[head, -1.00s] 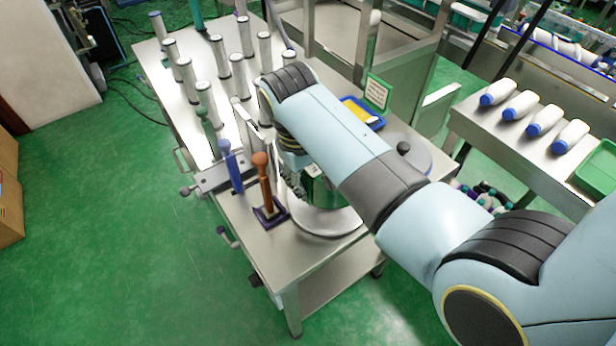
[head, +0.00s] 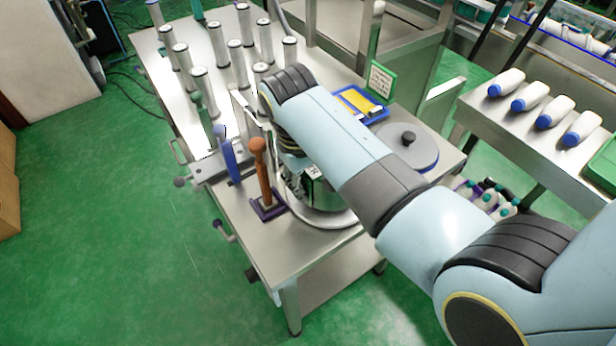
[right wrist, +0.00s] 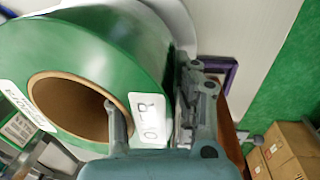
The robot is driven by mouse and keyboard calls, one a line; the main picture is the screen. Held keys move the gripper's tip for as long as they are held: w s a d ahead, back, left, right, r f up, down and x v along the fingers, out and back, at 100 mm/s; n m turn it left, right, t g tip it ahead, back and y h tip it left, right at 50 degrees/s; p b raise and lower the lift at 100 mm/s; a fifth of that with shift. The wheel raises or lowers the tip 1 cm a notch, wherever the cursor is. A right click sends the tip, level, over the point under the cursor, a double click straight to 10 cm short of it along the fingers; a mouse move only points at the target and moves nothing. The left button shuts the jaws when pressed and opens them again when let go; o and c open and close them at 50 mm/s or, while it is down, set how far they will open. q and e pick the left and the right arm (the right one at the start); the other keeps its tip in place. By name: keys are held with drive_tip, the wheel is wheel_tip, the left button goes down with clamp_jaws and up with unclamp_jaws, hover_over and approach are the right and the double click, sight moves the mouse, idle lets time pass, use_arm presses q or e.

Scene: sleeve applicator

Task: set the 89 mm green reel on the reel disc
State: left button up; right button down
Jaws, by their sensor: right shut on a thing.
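My right gripper (head: 292,165) is shut on the wall of the green reel (head: 318,190), mostly hidden by my own arm in the head view. In the right wrist view the reel (right wrist: 110,40) is large, with a brown cardboard core and white labels. One fingertip is inside the core and the other lies along the outside; the gripper shows there too (right wrist: 155,98). A pale round disc (head: 340,220) shows under the reel on the steel table, partly covered. I cannot tell whether the reel touches it. My left gripper is not in view.
An orange-handled tool (head: 259,160) in a purple holder and a blue-handled tool (head: 230,160) stand close left of the reel. A grey disc with a black knob (head: 408,138) lies to the right. Several upright rollers (head: 238,62) fill the table's back.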

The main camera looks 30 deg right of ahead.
drive_tip(key=c, duration=1)
unclamp_jaws()
